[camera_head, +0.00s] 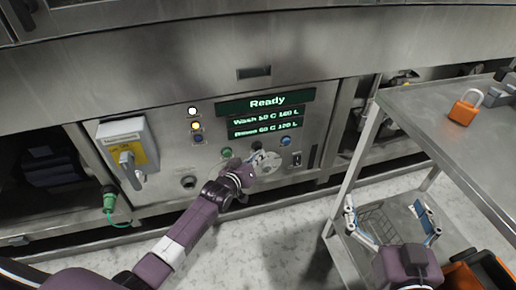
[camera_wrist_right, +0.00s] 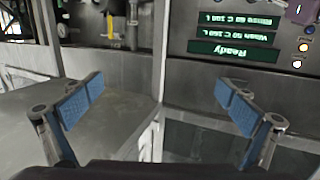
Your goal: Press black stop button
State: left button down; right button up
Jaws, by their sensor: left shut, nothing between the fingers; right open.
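The black stop button (camera_head: 257,146) shows as a small dark spot on the washer's control panel (camera_head: 215,178), between a green button (camera_head: 227,152) and a blue button (camera_head: 285,141). My left gripper (camera_head: 262,157) is shut and empty, right in front of the panel at that button. Its fingers hide part of the button, and I cannot tell whether they touch it. My right gripper (camera_head: 385,208) is open and empty by the metal cart; its blue-padded fingers also show spread in the right wrist view (camera_wrist_right: 160,88).
The display (camera_head: 266,102) reads "Ready". A grey switch box (camera_head: 127,150) with a rotary handle is at left. A metal cart (camera_head: 440,115) with an orange padlock (camera_head: 466,107) on top stands at right, close to my right arm. Pale floor lies below the panel.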

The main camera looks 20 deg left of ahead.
pick_arm(q)
jog(key=shift+s+d, duration=0.15)
jog(key=shift+s, duration=0.05)
pick_arm(e)
jog(key=shift+s+d+f+g, duration=0.15)
jog(key=shift+f+g, duration=0.2)
jog(key=shift+f, duration=0.3)
jog(key=shift+s+d+f+g, duration=0.15)
jog(key=shift+f+g, duration=0.2)
jog(key=shift+f, duration=0.3)
jog(key=shift+a, duration=0.1)
pick_arm(q)
jog(key=s+d+p, duration=0.2)
jog(key=s+p, duration=0.2)
jog(key=shift+s+d, duration=0.1)
jog(key=shift+d, duration=0.3)
pick_arm(e)
jog(key=s+d+f+g+h, duration=0.3)
jog(key=s+d+f+g, duration=0.2)
jog(key=s+f+g, duration=0.4)
jog(key=s+f, duration=0.4)
jog(key=shift+s+d+f, duration=0.15)
jog(key=shift+s+f, duration=0.1)
jog(key=shift+f, duration=0.15)
jog(key=shift+m, duration=0.3)
